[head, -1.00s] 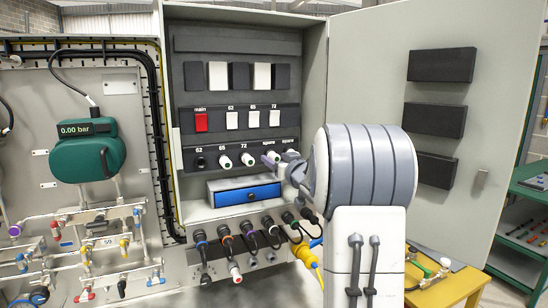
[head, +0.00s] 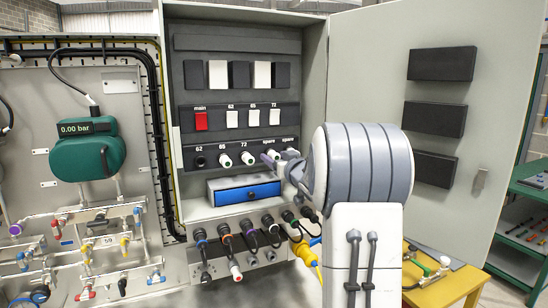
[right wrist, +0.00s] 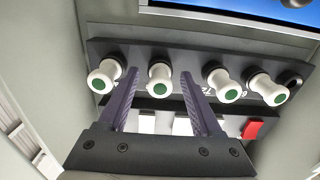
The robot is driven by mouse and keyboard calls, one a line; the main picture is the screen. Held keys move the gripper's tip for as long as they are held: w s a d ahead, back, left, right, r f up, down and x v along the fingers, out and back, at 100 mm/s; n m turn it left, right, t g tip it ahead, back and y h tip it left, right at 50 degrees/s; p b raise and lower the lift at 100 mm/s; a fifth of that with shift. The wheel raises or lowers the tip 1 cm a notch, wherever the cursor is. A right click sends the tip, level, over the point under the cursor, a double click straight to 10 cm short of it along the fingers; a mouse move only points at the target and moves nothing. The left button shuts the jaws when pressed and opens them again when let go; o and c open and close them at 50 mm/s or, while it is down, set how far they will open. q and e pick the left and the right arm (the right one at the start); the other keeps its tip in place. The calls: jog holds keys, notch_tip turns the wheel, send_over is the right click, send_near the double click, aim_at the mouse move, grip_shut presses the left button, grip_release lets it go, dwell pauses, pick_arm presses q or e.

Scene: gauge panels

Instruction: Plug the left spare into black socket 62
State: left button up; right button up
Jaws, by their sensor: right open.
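The left spare (right wrist: 160,80) is a white plug with a green end, in the panel under a "spare" label. In the right wrist view, which shows the panel upside down, it stands between the two purple fingers of my right gripper (right wrist: 159,77). The fingers are open, one on each side, with gaps. Black socket 62 (head: 200,162) is an empty round hole at the left end of the row in the head view; it also shows at the right in the wrist view (right wrist: 291,79). In the head view my right gripper (head: 269,159) partly covers the spares.
White plugs 65 (head: 225,160) and 72 (head: 247,159) sit between the socket and the left spare. The other spare (right wrist: 104,76) is close beside one finger. The open cabinet door (head: 385,75) stands at the right.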

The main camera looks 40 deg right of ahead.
aim_at(277, 158)
dwell(0.3)
grip_shut()
jog(key=shift+s, duration=0.15)
dwell(1.3)
jog(key=shift+v, duration=2.9)
